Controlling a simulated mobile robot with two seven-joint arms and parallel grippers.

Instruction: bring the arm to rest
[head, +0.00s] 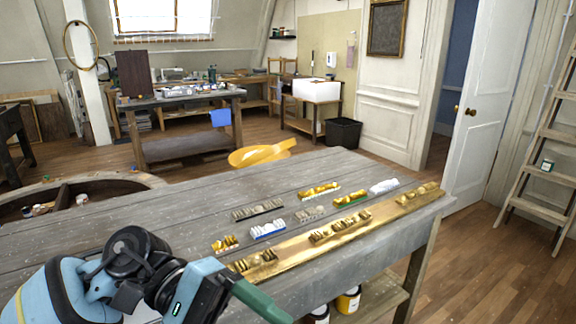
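My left arm comes in from the lower left, blue and black. Its end, with a dark green part that I take as the gripper (262,301), is over the bench's near edge. Whether it is open or shut does not show, and I see nothing clearly held. A long gilt rail (300,243) lies along the near edge of the grey wooden bench (185,205). It carries a left ornament (257,260), a middle ornament (340,226) and a right ornament (418,193). My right gripper is not in view.
Several loose gold, grey and white ornament pieces (267,229) lie behind the rail. A yellow chair (262,153) stands behind the bench. Jars (348,300) sit beneath it. A ladder (540,170) stands at the right. The bench's left part is bare.

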